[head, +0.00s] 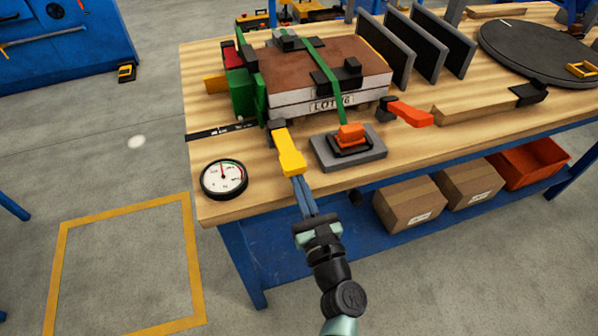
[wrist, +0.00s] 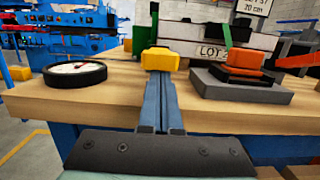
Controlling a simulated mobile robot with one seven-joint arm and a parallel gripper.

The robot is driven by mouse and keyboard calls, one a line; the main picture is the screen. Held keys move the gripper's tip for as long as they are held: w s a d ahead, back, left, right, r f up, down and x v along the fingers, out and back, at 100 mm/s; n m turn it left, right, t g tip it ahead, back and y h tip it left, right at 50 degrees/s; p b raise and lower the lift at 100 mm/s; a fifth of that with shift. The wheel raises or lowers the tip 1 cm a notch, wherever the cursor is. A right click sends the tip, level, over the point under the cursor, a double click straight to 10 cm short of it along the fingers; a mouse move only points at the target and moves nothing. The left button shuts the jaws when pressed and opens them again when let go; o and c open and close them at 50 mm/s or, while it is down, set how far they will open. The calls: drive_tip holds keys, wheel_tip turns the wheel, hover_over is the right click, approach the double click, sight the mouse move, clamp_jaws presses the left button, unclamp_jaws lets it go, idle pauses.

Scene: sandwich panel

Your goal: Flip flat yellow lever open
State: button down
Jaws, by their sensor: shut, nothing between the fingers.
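The flat yellow lever (head: 289,152) sticks out from the front left corner of the clamped panel stack (head: 330,75), toward the front edge of the workbench. In the wrist view its blunt yellow end (wrist: 159,60) faces the camera. My gripper (head: 299,182) is shut, with its blue fingers together and nothing between them. The fingertips are at the near end of the lever, in line with it. They appear to touch or nearly touch it; I cannot tell which. The far part of the lever is mostly hidden in the wrist view.
A round gauge (head: 224,179) lies left of the lever on the wooden workbench (head: 420,155). A grey block with an orange button (head: 350,135) stands close on the right. An orange-red lever (head: 410,113) is farther right. Cardboard boxes (head: 410,202) sit on the shelf below.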

sight(299, 168)
drive_tip(key=shift+r+g+h+p, duration=0.2)
drive_tip(key=shift+r+g+p, duration=0.7)
drive_tip(key=shift+p, duration=2.2)
drive_tip(key=shift+r+g+h+p, duration=0.25)
drive_tip(key=shift+r+p, duration=1.2)
drive_tip(key=shift+p, duration=1.65)
drive_tip(key=shift+w+r+p, duration=0.1)
drive_tip(key=shift+r+p, duration=0.3)
drive_tip(key=shift+p, duration=0.25)
drive_tip(key=shift+w+a+r, duration=0.1)
drive_tip(key=shift+w+r, duration=0.05)
drive_tip(key=shift+r, duration=0.1)
